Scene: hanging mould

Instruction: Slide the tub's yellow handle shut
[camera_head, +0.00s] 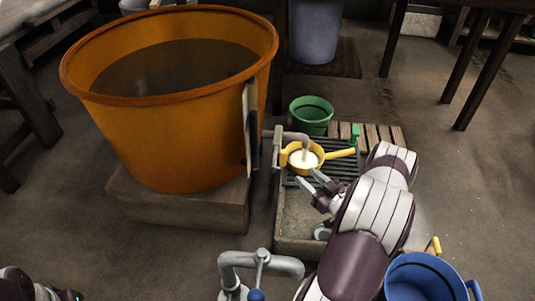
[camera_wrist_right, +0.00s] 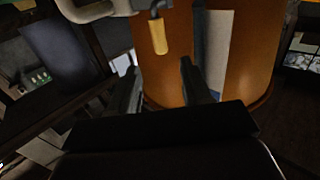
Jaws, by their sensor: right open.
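The large orange tub (camera_head: 170,130) stands on a wooden block at the left. A grey tap (camera_head: 285,135) comes out of its right side. The tub's yellow handle (camera_head: 283,158) hangs by the tap, close to the yellow pan. In the right wrist view the yellow handle (camera_wrist_right: 158,36) hangs down in front of the orange tub (camera_wrist_right: 165,75), beyond the fingers. My right gripper (camera_head: 312,181) is open and empty, just below the pan and apart from the handle; its two fingers (camera_wrist_right: 163,86) show in the wrist view. My left gripper is not seen.
The yellow pan (camera_head: 316,153) with pale contents is under the spout, above a slatted rack. A green bucket (camera_head: 312,113) stands behind it. A blue bucket (camera_head: 425,279) and a grey pipe fitting (camera_head: 285,265) are in front. Open floor lies to the right.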

